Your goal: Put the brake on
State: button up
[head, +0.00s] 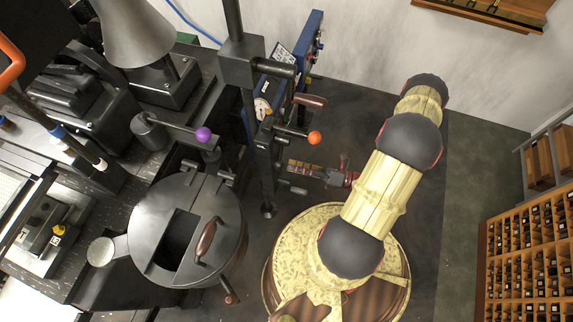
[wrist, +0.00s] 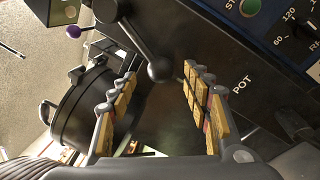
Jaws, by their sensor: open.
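My gripper (head: 290,175) is open and empty beside the machine's black column. In the wrist view its two yellow-padded fingers (wrist: 160,88) stand apart. A black lever with a dark ball end (wrist: 160,69) reaches down between the fingertips, with no clear contact. In the head view, levers with an orange ball (head: 315,138) and a purple ball (head: 203,134), and a wooden handle (head: 310,101), show around the column. The purple ball also shows in the wrist view (wrist: 73,31). No lever is visibly labelled as the brake.
A round black pot (head: 185,230) with a wooden-handled lid stands left of my gripper; it also shows in the wrist view (wrist: 83,112). A blue control panel (head: 308,48) is behind the column; a dark panel marked POT (wrist: 240,82) is close on the right.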

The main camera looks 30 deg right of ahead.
jog(key=v, duration=0.7)
jog(key=shift+s+d, duration=0.25)
jog(key=shift+f, duration=0.1)
